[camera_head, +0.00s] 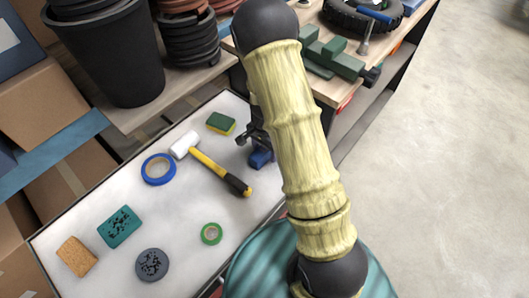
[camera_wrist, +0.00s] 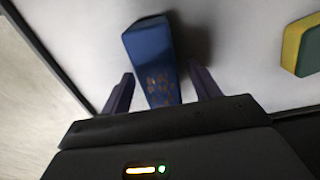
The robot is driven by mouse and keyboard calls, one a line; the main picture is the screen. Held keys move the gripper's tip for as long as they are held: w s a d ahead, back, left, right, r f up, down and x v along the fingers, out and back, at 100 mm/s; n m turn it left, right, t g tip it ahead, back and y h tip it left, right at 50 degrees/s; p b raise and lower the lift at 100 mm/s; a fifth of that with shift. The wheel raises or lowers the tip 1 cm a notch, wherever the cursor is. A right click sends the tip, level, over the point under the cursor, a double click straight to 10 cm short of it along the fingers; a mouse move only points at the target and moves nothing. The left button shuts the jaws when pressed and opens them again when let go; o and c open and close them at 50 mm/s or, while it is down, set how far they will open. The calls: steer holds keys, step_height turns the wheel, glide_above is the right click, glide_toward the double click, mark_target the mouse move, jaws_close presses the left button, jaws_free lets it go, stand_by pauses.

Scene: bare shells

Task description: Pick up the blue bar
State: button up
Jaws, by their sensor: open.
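The blue bar (camera_wrist: 150,50) lies on the white tabletop, with brownish speckles on its near part. In the wrist view it reaches in between the two open fingers of my gripper (camera_wrist: 162,92), with a gap on either side. Its near end is hidden behind the gripper body. In the head view the blue bar (camera_head: 261,158) shows only in part beside my arm, and my dark gripper (camera_head: 252,140) is right at it.
On the white table (camera_head: 190,245) are a green-and-yellow sponge (camera_head: 221,123), a mallet (camera_head: 213,166), blue tape (camera_head: 158,169), green tape (camera_head: 211,233), a teal block (camera_head: 120,227), a grey disc (camera_head: 152,265) and a cork block (camera_head: 77,256). A workbench with a green vise (camera_head: 335,60) stands behind.

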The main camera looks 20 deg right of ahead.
stand_by(0.3)
jaws_close()
step_height(320, 180, up, 10)
steer(key=shift+r+p, duration=0.1)
steer(key=shift+p, duration=0.45)
stand_by(0.6)
